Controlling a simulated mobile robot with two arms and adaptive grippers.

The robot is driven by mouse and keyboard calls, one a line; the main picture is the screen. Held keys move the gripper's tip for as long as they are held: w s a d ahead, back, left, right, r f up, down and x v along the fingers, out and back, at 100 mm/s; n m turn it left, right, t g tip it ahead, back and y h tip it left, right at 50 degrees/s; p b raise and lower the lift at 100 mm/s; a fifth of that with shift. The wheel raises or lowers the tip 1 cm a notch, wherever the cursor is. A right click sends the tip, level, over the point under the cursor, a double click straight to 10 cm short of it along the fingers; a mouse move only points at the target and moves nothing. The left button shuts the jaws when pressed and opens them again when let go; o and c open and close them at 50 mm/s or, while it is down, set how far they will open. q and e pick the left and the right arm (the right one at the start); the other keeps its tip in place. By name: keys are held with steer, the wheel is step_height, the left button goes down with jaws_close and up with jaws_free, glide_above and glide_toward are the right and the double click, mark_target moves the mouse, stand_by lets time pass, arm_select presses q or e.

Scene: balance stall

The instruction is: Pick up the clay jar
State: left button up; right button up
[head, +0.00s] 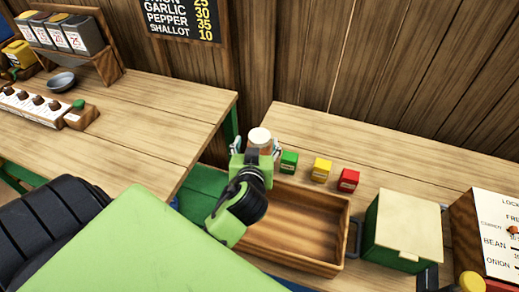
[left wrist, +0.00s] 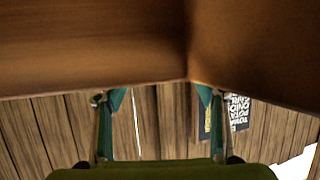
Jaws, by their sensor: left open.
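The jar with a pale lid (head: 260,137) and a tan body stands at the back edge of the wooden tray in the head view. My left gripper (head: 257,148) is open, with one finger at each side of the jar in that view. The gripper's wrist hides the jar's lower part, and I cannot tell whether the fingers touch it. In the left wrist view the two teal-padded fingers (left wrist: 160,120) are apart, with wall planks showing between them. The jar cannot be made out there. My right gripper is not in view.
Green (head: 289,162), yellow (head: 321,170) and red (head: 348,180) boxes stand in a row right of the jar. The wooden tray (head: 345,222) looks empty. A green bin with a cream lid (head: 412,225) stands right of it. The left table (head: 150,110) has free room.

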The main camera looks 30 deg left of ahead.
arm_select(q)
steer(key=x, duration=0.1)
steer(key=b+x, duration=0.1)
steer(key=x, duration=0.2)
steer(key=shift+w+d+f, duration=0.1)
steer(key=shift+w+d, duration=0.05)
steer(key=shift+d, duration=0.15)
steer(key=shift+w+a+f, duration=0.1)
steer(key=shift+w+a, duration=0.1)
steer(key=shift+w, duration=0.15)
steer(key=shift+s, duration=0.1)
steer(key=c, duration=1.4)
steer(key=shift+c, duration=0.2)
steer(key=shift+r+b, duration=0.25)
steer(key=shift+b, duration=0.05)
